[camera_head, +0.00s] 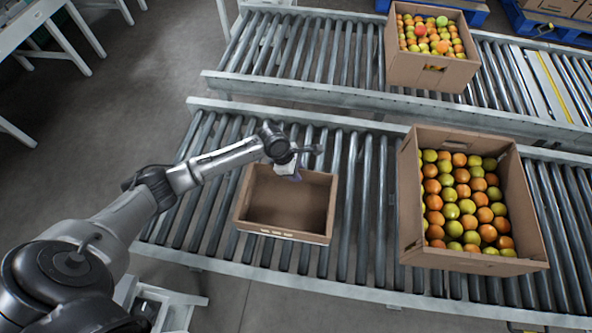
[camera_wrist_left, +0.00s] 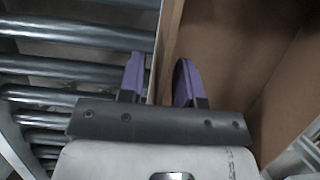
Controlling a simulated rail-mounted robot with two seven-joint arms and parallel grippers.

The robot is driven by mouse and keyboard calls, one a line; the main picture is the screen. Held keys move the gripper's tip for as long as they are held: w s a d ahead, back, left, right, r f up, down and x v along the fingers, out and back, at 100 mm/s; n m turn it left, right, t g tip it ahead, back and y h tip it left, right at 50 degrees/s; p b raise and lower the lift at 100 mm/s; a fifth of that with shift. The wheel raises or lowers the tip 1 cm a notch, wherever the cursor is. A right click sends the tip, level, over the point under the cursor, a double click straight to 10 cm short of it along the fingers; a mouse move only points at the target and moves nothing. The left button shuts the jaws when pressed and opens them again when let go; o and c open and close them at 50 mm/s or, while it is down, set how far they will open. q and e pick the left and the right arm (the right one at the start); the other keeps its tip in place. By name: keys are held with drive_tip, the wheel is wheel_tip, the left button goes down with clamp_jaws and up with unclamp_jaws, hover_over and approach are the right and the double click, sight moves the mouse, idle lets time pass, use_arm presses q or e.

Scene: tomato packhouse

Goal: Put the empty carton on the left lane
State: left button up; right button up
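The empty carton (camera_head: 262,208), a low open brown box, rests on the near roller lane (camera_head: 360,215). My left gripper (camera_head: 289,172) is at the carton's far wall in the head view. In the left wrist view, the purple fingers (camera_wrist_left: 160,82) stand on either side of the carton wall (camera_wrist_left: 168,45), one outside and one inside the carton (camera_wrist_left: 225,50). A gap shows between the fingers, and they look open around the wall. Firm contact cannot be made out. My right gripper is in neither view.
A large carton of tomatoes (camera_head: 408,215) stands on the near lane, right of the empty one. Another full carton (camera_head: 425,75) stands on the far roller lane (camera_head: 310,50). Bare rollers lie left of the empty carton and on the far lane's left part.

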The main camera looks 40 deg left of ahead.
use_arm(q)
drive_tip(key=shift+r, duration=0.2)
drive_tip(key=p+v, duration=0.4)
drive_tip(key=v, duration=0.5)
drive_tip(key=shift+s+a+r+p, duration=0.1)
drive_tip(key=shift+a+r+p, duration=0.05)
drive_tip(key=shift+r+p, duration=0.25)
drive_tip(key=shift+p+v, duration=0.35)
drive_tip(key=shift+v, duration=0.6)
drive_tip(key=s+d+f+m, duration=0.5)
drive_tip(key=s+d+m, duration=0.6)
drive_tip(key=s+m, duration=0.15)
drive_tip(key=s+d+r+m+t+y, duration=0.1)
drive_tip(key=s+r+m+y, duration=0.2)
drive_tip(key=s+m, duration=1)
drive_tip(key=shift+s+y, duration=0.3)
drive_tip(key=shift+s, duration=0.15)
